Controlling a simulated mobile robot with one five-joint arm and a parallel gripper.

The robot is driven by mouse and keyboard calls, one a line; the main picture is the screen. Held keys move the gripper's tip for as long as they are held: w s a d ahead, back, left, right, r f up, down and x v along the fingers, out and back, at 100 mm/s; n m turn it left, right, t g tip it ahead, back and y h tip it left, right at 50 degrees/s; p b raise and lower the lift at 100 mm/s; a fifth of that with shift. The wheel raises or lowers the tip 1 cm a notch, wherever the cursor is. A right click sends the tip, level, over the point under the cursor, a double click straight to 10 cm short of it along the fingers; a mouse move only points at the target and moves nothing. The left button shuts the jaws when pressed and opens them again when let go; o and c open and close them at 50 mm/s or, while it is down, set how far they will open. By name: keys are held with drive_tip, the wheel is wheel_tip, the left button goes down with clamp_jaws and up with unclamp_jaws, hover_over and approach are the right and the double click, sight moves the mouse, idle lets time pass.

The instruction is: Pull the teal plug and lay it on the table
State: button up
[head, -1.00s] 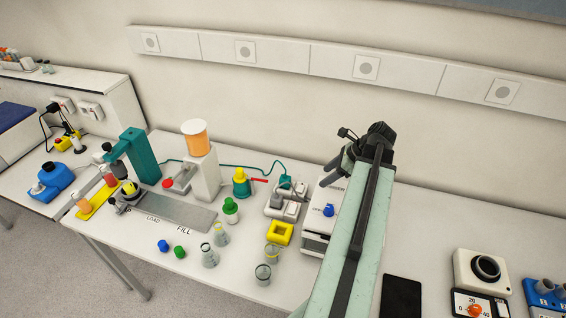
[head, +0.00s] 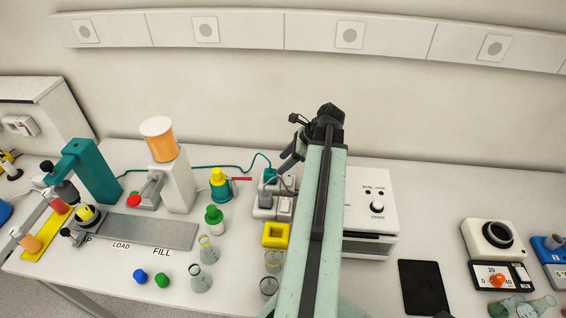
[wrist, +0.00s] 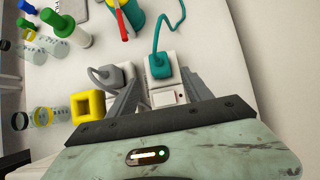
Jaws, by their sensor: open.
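The teal plug (head: 270,175) with its teal cable sits in a white socket block (head: 285,206) on the table. In the wrist view the teal plug (wrist: 159,67) stands upright between and slightly beyond the tips of my open gripper (wrist: 160,80), and nothing is held. I cannot tell whether a finger touches it. A grey plug (wrist: 106,76) sits in the neighbouring socket, just left of my left finger. In the head view my arm hides part of the block, and my fingertips are hard to make out.
A yellow square holder (head: 275,235) and glass flasks stand in front of the block. A white device with a knob (head: 377,207) is right of my arm. The table front left of my arm has bare patches.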

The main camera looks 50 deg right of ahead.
sight(274, 172)
drive_tip(key=b+x, duration=0.6)
drive_tip(key=x, duration=0.2)
drive_tip(key=shift+w+f+b, duration=0.1)
drive_tip(key=shift+f+b, duration=0.25)
drive_tip(key=shift+b, duration=0.05)
drive_tip(key=shift+a, duration=0.1)
drive_tip(key=shift+r, duration=0.1)
clamp_jaws()
